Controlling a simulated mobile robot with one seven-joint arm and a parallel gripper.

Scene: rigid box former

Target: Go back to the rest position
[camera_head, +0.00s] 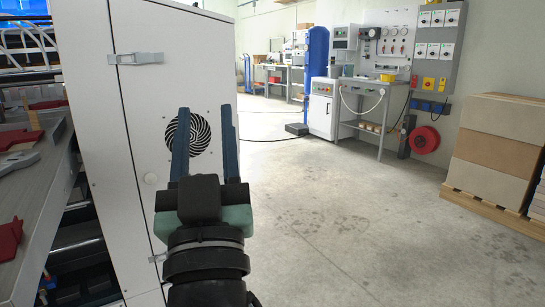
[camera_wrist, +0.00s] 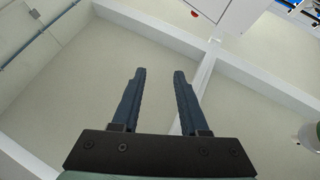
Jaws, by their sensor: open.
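My gripper (camera_head: 204,112) points upward in the head view, in front of a tall white cabinet (camera_head: 98,110). Its two blue fingers stand apart with nothing between them. In the wrist view my gripper (camera_wrist: 159,74) is also open and empty.
A grey work surface (camera_head: 40,190) with red parts lies at the left, close to the cabinet. A pallet of stacked boxes (camera_head: 497,145) stands at the right. A workbench (camera_head: 375,88) and a red reel (camera_head: 424,140) are farther back. The concrete floor (camera_head: 330,215) between is clear.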

